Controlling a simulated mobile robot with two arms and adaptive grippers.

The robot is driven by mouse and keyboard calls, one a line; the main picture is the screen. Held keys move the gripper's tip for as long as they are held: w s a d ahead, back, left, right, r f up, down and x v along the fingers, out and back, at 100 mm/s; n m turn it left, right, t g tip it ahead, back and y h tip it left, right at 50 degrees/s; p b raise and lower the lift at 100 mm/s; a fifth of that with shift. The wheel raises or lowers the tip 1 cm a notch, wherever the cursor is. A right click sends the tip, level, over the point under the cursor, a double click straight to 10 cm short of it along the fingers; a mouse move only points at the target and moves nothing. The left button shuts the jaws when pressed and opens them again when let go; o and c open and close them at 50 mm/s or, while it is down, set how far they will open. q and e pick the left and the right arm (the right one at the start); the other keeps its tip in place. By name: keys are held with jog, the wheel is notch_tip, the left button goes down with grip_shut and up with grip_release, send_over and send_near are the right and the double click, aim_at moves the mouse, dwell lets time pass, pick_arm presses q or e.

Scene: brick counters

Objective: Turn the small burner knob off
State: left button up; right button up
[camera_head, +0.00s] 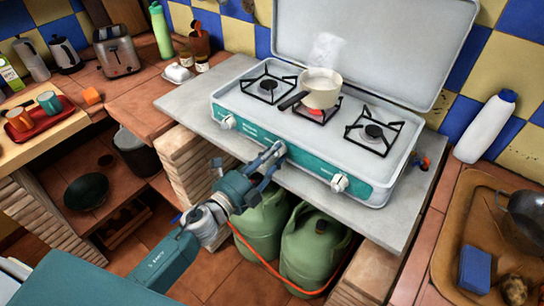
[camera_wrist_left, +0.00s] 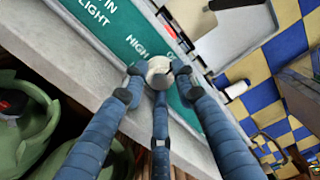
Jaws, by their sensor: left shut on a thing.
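A teal-fronted camping stove (camera_head: 253,140) with an open lid stands on the grey counter slab. Its middle burner (camera_head: 318,115) glows red under a steaming cream pot (camera_head: 322,90). My left gripper (camera_head: 272,156) is at the stove's front, its fingers closed around the middle knob (camera_head: 280,147). In the left wrist view, the pale round knob (camera_wrist_left: 158,67) sits between the blue fingers (camera_wrist_left: 160,78), beside the printed word HIGH; its pointer direction is hard to tell. The left knob (camera_head: 228,122) and right knob (camera_head: 340,183) are free. My right gripper is not in view.
Green gas cylinders (camera_head: 316,248) with an orange hose stand below the slab. The pot's dark handle (camera_head: 293,101) points left over the stove top. A toaster (camera_head: 117,55) and red tray (camera_head: 38,116) are at left; a white bottle (camera_head: 486,128) and wooden tray (camera_head: 465,222) are at right.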

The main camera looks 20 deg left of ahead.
pick_arm(q)
jog(key=shift+d+m, duration=0.15)
jog(key=shift+m, duration=0.25)
jog(key=o, duration=0.9)
jog(key=shift+d, duration=0.1)
jog(key=shift+c, duration=0.2)
jog(key=shift+s+a+f, duration=0.15)
jog(key=shift+s+a, duration=0.1)
jog(key=shift+s, duration=0.25)
jog(key=v, duration=1.1)
